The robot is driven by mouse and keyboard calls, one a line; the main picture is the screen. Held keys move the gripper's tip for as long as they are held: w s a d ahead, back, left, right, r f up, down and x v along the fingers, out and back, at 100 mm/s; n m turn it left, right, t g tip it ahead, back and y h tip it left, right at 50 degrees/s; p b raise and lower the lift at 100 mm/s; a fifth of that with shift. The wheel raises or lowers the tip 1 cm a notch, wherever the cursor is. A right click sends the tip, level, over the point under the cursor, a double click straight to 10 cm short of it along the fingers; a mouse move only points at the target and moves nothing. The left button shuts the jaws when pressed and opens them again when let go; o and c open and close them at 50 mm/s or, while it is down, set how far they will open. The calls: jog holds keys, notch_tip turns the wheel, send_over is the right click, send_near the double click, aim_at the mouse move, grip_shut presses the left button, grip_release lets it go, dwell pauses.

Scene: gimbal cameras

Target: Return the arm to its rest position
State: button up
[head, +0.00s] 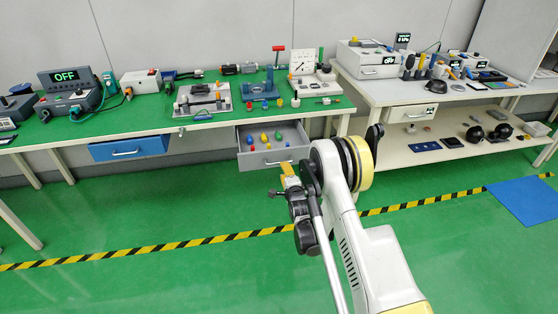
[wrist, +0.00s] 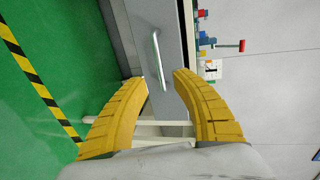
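My gripper (head: 288,172) is in front of the open grey drawer in the head view, at the end of my raised white and yellow arm. In the wrist view my gripper (wrist: 158,82) shows two curved yellow fingers spread apart with nothing between them. The grey drawer front (wrist: 175,95) and its metal handle (wrist: 157,55) are seen beyond the fingertips, apart from them as far as I can tell. In the head view the open drawer (head: 274,158) holds several small coloured pieces.
A green-topped bench (head: 150,118) carries instruments and fixtures, with a closed blue drawer (head: 128,147) below. A second bench (head: 440,96) with a lower shelf (head: 450,150) stands right. The green floor (head: 130,210) is clear, with a striped tape line (head: 200,244) and a blue mat (head: 525,200).

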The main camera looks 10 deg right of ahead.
notch_tip(320, 180, up, 15)
jog(key=s+n+g, duration=0.2)
jog(key=s+n, duration=0.1)
jog(key=n, duration=0.2)
jog(key=s+r+n+g, duration=0.2)
jog(key=s+r+n, duration=0.2)
jog(key=s+r, duration=0.7)
jog(key=s+n+g, duration=0.4)
jog(key=s+n, duration=0.5)
jog(key=s, duration=2.2)
jog(key=shift+s+a+r+g, duration=0.2)
jog(key=shift+r+g, duration=0.05)
jog(key=shift+g, duration=0.05)
dwell(0.5)
